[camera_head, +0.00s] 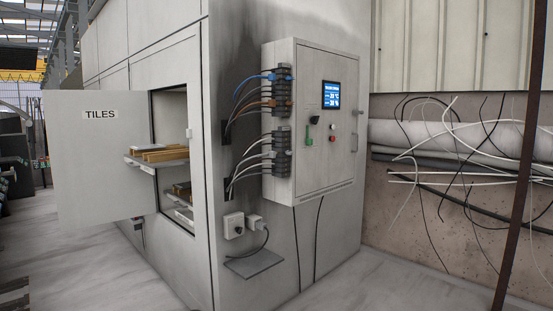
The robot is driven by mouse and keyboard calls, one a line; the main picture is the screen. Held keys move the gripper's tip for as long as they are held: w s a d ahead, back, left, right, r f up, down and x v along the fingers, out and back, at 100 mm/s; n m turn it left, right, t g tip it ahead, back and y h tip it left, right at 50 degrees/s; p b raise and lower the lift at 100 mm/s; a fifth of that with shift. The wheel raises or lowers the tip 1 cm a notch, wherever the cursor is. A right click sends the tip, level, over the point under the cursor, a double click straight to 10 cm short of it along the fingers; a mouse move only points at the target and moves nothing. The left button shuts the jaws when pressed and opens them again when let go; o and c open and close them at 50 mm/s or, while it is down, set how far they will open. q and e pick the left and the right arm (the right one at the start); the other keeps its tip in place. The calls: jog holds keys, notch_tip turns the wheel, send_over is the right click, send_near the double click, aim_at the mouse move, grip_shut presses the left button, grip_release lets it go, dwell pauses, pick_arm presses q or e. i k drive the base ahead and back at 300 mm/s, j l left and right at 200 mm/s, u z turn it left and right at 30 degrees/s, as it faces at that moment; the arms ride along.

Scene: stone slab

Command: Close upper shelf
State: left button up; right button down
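The upper shelf (170,162) is a thin grey plate inside the open grey cabinet (203,130), at the left of the head view. It sticks out a little through the opening toward the left. Tan bars or tiles (165,154) lie on it. The cabinet door (95,160), labelled "TILES", stands wide open to the left. The inner end of the shelf is partly hidden by the cabinet frame. Neither of my grippers shows.
A lower shelf (180,215) with more tan pieces sits below. A control box (325,120) with a lit screen and cables juts from the cabinet's side. A rusty post (520,170) and loose wires stand at right. The front floor is clear.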

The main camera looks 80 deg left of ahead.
aim_at(150, 160)
jog(key=u, duration=3.55)
jog(key=i+j+z, duration=0.2)
jog(key=i, duration=0.45)
jog(key=i+j+z, duration=0.15)
jog(key=i, duration=0.55)
jog(key=i+j+z, duration=0.2)
jog(key=i, duration=0.45)
jog(key=i+j+z, duration=0.2)
jog(key=i+j, duration=0.2)
jog(key=i, duration=0.25)
jog(key=i+j+z, duration=0.2)
jog(key=i+j, duration=0.25)
jog(key=i, duration=0.15)
